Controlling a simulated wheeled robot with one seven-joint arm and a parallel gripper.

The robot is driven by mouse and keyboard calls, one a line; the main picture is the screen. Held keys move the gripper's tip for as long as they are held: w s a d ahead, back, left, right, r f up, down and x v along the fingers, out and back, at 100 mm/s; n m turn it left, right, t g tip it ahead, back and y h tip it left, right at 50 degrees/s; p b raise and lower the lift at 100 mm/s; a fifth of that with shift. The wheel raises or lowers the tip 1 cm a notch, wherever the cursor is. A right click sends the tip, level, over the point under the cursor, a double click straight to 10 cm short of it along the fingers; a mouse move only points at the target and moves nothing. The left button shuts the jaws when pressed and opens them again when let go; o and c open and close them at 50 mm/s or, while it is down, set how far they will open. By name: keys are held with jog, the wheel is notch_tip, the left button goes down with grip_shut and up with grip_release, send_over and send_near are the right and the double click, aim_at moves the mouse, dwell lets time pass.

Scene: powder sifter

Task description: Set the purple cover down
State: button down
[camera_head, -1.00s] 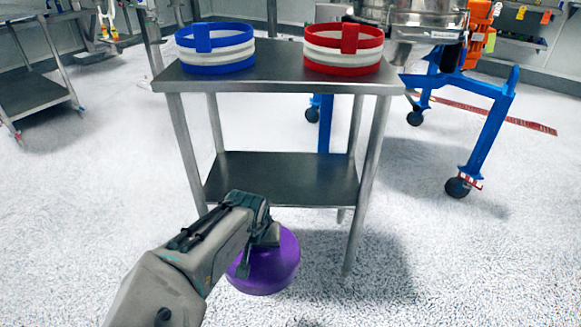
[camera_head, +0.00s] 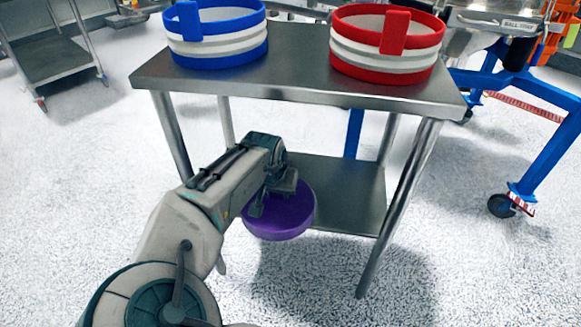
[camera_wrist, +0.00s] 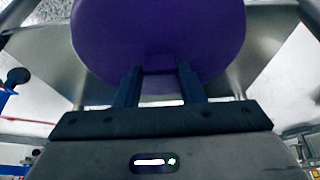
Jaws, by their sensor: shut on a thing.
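The purple cover (camera_head: 284,216) is a round, flat disc held by my gripper (camera_head: 270,192), in front of the lower shelf (camera_head: 345,200) of the steel table. In the head view it overlaps the shelf's front left part; whether it touches the shelf I cannot tell. In the wrist view the cover (camera_wrist: 160,45) fills the top middle. The two dark fingers of my gripper (camera_wrist: 160,75) are shut on a small purple tab at the cover's edge.
The table top (camera_head: 300,80) holds a blue-and-white ring (camera_head: 217,35) at left and a red-and-white ring (camera_head: 387,45) at right. A blue wheeled frame (camera_head: 545,150) stands at right and a steel cart (camera_head: 55,55) at back left. Floor is clear left of the table.

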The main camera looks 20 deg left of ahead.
jog(key=shift+w+a+f+b, duration=0.4)
jog(key=shift+w+f+b, duration=0.3)
jog(key=shift+w, duration=1.55)
jog(key=shift+w+a+f+b, duration=0.4)
jog(key=shift+w+b, duration=0.35)
jog(key=shift+w, duration=1.55)
jog(key=shift+w+a+f+b, duration=0.35)
jog(key=shift+w+f+b, duration=0.35)
jog(key=shift+w, duration=1.55)
jog(key=shift+f, duration=0.1)
jog(key=c, duration=0.9)
grip_release()
jog(key=shift+c, duration=0.2)
